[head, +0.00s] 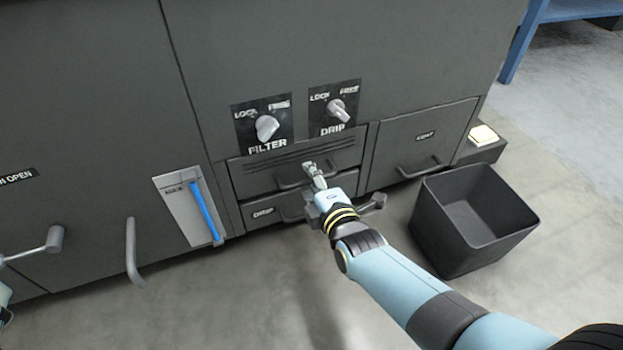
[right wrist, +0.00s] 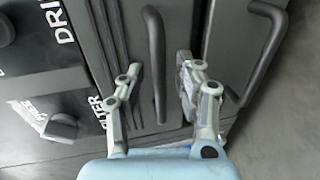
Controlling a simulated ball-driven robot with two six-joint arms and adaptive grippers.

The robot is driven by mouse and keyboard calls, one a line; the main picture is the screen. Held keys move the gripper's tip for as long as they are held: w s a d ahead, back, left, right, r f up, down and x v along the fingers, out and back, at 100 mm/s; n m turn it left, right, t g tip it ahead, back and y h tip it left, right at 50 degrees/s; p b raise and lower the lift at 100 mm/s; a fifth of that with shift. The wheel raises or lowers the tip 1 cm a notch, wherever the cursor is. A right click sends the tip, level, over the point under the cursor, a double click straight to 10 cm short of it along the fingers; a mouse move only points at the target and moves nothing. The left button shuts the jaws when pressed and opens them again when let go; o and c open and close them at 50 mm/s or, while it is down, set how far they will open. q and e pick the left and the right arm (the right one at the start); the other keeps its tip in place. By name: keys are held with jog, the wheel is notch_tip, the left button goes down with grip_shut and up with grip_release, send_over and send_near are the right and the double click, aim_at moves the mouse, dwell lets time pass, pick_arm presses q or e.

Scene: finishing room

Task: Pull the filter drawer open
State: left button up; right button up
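The filter drawer (head: 256,182) is the upper dark drawer below the FILTER and DRIP panels, and its front looks flush with the cabinet. My right gripper (head: 311,168) is at the right part of its handle (head: 288,183). In the right wrist view the open fingers (right wrist: 160,72) stand on either side of the handle bar (right wrist: 156,62), with gaps showing. The FILTER knob (head: 267,127) appears slanted toward the right-hand FREE mark. At the left edge only a sliver of what looks like my left gripper (head: 4,294) shows, with its fingers unclear.
The DRIP drawer (head: 262,212) lies directly below, its handle (right wrist: 265,45) close to my right gripper. The DRIP knob (head: 338,110) sits above. A COAT drawer (head: 421,138) is at the right. A black open bin (head: 440,222) stands on the floor beside my right arm.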

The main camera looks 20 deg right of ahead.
grip_shut()
dwell(0.4)
